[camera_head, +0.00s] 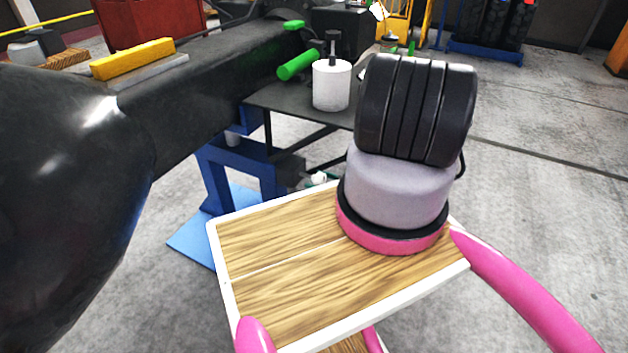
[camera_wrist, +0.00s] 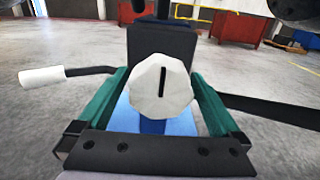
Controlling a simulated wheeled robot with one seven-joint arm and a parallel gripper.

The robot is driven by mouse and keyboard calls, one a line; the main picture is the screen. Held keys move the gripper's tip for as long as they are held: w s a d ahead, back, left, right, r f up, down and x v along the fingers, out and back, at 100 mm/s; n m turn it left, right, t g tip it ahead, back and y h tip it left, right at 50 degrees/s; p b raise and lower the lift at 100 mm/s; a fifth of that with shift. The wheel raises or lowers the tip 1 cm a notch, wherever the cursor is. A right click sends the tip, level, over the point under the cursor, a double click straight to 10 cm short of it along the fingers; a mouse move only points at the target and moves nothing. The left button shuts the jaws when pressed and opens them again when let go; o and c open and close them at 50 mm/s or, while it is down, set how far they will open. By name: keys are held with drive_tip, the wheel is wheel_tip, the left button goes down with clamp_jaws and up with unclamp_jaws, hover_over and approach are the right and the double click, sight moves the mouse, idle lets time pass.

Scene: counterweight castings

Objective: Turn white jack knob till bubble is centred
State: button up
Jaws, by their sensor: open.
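The white knob (camera_wrist: 161,90) is a faceted disc with a dark slot, upright in its face, at the middle of the wrist view. My gripper (camera_wrist: 162,84) is open, with one teal finger on each side of the knob. I cannot tell whether either finger touches it. In the head view a small white piece (camera_head: 318,178), seemingly the knob, shows beyond the wooden deck, beside a blue stand (camera_head: 235,165). A yellow bar (camera_head: 132,58), perhaps the level, lies on a pale plate on the long black casting (camera_head: 215,68). No bubble can be made out.
A dark block (camera_wrist: 162,50) stands behind the knob. A crank with a white handle (camera_wrist: 42,77) reaches out left. Open grey floor (camera_head: 545,180) lies at right.

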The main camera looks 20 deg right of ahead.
drive_tip(key=shift+w+a, duration=0.4)
drive_tip(key=shift+w, duration=0.15)
drive_tip(key=c, duration=1.3)
